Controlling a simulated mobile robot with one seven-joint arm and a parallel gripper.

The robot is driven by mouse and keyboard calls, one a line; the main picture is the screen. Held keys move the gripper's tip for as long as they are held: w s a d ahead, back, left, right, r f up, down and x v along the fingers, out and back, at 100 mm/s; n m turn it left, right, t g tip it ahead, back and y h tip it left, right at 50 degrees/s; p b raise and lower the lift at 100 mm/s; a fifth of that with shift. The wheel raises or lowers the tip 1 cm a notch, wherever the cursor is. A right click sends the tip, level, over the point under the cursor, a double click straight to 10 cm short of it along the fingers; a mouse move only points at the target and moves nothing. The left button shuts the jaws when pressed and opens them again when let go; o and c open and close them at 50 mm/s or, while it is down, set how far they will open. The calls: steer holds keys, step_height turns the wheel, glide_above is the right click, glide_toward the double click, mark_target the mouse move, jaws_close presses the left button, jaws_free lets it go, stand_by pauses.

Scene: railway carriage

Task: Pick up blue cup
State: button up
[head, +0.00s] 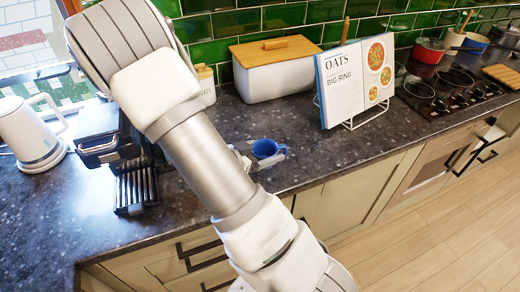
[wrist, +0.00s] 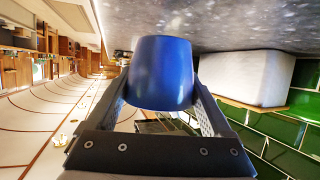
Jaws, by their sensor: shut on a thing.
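The blue cup (head: 265,148) is at the front part of the dark worktop in the head view, partly hidden by my arm and gripper. In the wrist view the blue cup (wrist: 161,72) sits between the two dark fingers of my gripper (wrist: 160,88), one on each side. The gripper is shut on the cup. In the head view only a little of my gripper (head: 264,159) shows beside the cup. I cannot tell whether the cup touches the worktop or is held just above it.
A white bin with a wooden lid (head: 274,75) and a cookbook on a stand (head: 345,85) stand behind the cup. A black rack (head: 135,187) and white kettle (head: 28,135) are at left. Pans (head: 455,78) sit on the hob at right. Worktop right of the cup is clear.

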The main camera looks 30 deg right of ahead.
steer(key=s+d+r+p, duration=0.5)
steer(key=s+r+p, duration=0.1)
steer(key=s+p, duration=0.2)
steer(key=shift+d+p, duration=0.25)
steer(key=shift+p, duration=0.15)
